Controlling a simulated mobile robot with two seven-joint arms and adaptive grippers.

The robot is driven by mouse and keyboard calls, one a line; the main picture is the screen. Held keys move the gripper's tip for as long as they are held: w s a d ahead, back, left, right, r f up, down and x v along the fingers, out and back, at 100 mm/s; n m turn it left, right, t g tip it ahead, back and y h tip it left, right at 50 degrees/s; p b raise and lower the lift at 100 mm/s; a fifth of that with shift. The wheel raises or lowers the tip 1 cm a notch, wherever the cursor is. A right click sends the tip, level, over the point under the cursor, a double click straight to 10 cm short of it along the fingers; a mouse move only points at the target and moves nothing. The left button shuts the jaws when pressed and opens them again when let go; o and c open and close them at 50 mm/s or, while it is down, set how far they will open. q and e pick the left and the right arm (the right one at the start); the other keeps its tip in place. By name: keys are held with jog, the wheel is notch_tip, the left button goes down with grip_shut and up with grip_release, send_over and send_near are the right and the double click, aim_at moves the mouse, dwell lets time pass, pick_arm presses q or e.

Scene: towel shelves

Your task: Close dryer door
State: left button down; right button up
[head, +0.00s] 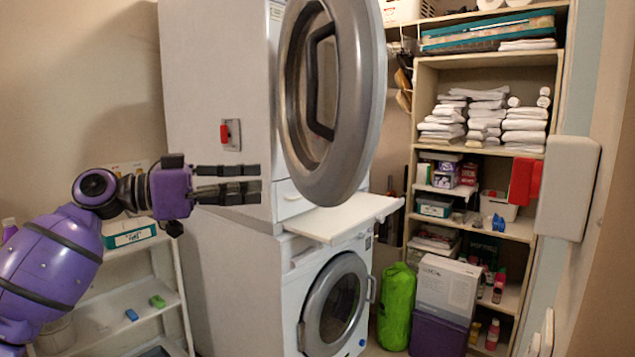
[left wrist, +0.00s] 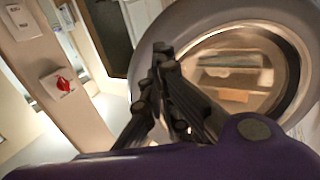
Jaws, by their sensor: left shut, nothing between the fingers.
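The dryer door (head: 359,95) is a round grey door with a dark inner ring. It stands swung open at the top of the white stacked dryer (head: 215,80) in the head view. The door's grey rim also fills the upper right of the left wrist view (left wrist: 215,20). My left gripper (head: 258,184) is shut and empty, pointing right, to the left of and a little below the door. In the left wrist view its dark fingers (left wrist: 165,70) overlap the door's left rim; I cannot tell whether they touch. My right gripper is not in view.
A white pull-out shelf (head: 345,218) juts out below the door, above a washer with a closed round door (head: 335,302). Wooden shelves (head: 490,55) with towels stand at the right. A white shelf unit (head: 130,300) stands at the lower left.

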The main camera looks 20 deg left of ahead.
pick_arm(q)
jog(key=p, duration=0.3)
send_near(327, 181)
jog(key=x, duration=0.5)
jog(key=shift+w+d+r, duration=0.15)
jog(key=shift+d+r, duration=0.05)
jog(key=shift+w+d+f, duration=0.2)
jog(key=shift+w+d, duration=0.25)
jog(key=shift+d, duration=0.05)
